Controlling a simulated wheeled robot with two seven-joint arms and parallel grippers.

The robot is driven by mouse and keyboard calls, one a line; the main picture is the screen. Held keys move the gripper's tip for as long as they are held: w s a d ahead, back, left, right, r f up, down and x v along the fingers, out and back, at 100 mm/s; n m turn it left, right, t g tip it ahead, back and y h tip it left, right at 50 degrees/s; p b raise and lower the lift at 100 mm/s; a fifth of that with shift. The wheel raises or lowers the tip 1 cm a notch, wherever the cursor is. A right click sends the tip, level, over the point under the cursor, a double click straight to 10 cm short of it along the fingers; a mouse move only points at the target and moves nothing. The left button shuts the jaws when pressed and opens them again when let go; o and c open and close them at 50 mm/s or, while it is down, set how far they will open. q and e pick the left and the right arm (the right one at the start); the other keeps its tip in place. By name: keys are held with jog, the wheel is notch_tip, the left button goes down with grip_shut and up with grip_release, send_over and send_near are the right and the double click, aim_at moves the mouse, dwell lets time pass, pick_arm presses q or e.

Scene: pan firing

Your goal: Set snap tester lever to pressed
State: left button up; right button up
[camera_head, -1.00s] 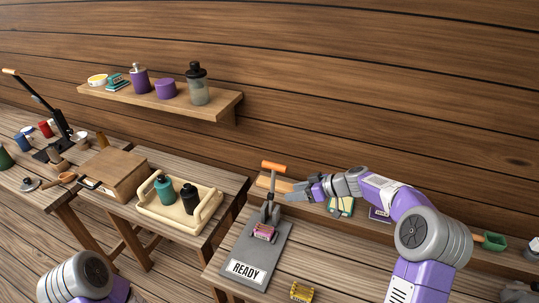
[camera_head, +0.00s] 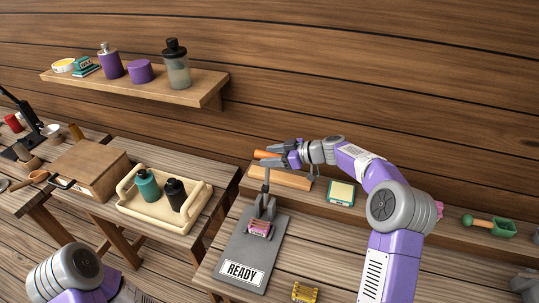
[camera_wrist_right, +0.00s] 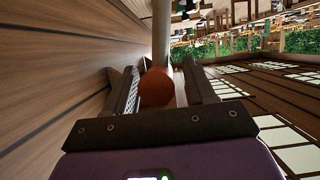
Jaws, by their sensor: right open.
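The snap tester has a grey base plate (camera_head: 233,249) with a READY label, and a pink piece (camera_head: 259,228) sits in it. Its lever stands upright, with an orange handle (camera_head: 265,154) across the top. My right gripper (camera_head: 276,155) is at the handle, with its fingers open. In the right wrist view the round end of the orange handle (camera_wrist_right: 157,88) lies between the two open fingers (camera_wrist_right: 162,92). I cannot tell whether they touch it. My left gripper is out of view; only a part of my left arm shows at the lower left.
A tray (camera_head: 150,212) with teal and black bottles stands on the table to the left. A shelf (camera_head: 150,95) with jars hangs on the wall. A yellow piece (camera_head: 304,292) lies near the front. A green scoop (camera_head: 499,226) is at the right.

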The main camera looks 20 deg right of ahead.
jog(key=shift+w+a+f, duration=0.1)
jog(key=shift+w+a, duration=0.05)
jog(key=shift+a, duration=0.1)
grip_shut()
dwell(0.3)
